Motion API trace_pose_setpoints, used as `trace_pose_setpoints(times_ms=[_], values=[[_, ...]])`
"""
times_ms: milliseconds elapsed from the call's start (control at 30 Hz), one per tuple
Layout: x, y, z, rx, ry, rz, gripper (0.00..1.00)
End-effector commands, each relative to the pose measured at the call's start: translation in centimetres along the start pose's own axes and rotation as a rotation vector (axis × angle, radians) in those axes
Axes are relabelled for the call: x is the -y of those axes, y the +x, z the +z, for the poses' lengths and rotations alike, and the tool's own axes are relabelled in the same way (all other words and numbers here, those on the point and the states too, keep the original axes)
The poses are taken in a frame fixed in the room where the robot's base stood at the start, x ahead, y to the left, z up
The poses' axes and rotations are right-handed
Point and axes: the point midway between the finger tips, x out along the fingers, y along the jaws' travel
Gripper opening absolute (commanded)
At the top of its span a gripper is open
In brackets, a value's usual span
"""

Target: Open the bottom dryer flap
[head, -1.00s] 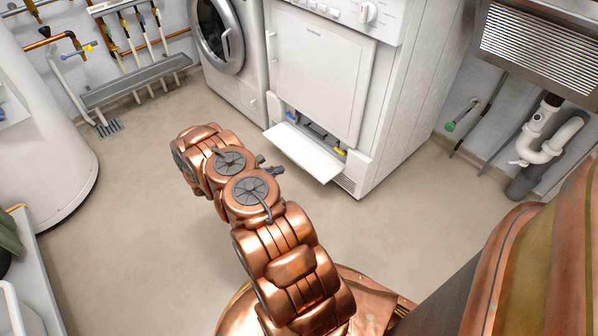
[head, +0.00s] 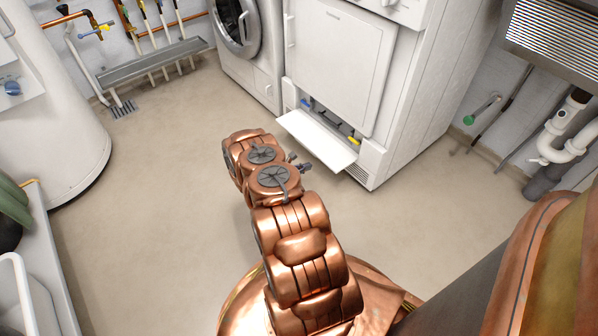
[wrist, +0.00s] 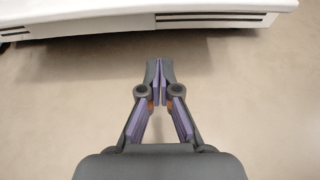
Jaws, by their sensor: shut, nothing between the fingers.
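The white dryer (head: 338,62) stands at the top middle of the head view. Its bottom flap (head: 315,140) is folded down and sticks out level above the floor. Behind it the low opening (head: 330,123) shows blue and yellow parts. My gripper (wrist: 160,64) is shut and empty in the wrist view, over bare floor. A white edge, which looks like the flap, and dark vent slots (wrist: 215,18) lie ahead of it at the top. In the head view my gripper (head: 304,164) is partly hidden by my arm, just in front of the flap and apart from it.
A front-loading washer (head: 245,45) stands left of the dryer. A white rounded tank (head: 55,110) is at the left, above a grey counter edge (head: 45,250). White drain pipes (head: 560,135) are at the right. The floor (head: 160,200) between is clear.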

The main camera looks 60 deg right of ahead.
Motion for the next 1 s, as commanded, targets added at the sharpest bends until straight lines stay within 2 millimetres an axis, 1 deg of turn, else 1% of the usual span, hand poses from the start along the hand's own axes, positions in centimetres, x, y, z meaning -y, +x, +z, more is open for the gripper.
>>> trace_pose_setpoints(times_ms=[33, 200, 300, 733, 1000], values=[[0.1, 1.0, -0.2, 0.001, 0.001, -0.002, 0.0], [0.0, 3.3, -0.2, 0.0, 0.002, 0.0, 0.0], [-0.1, 2.8, 0.6, -0.001, -0.001, 0.002, 0.0], [-0.1, 1.9, 3.0, -0.001, 0.001, 0.002, 0.0], [-0.1, 1.6, 3.8, -0.001, 0.002, 0.002, 0.0]])
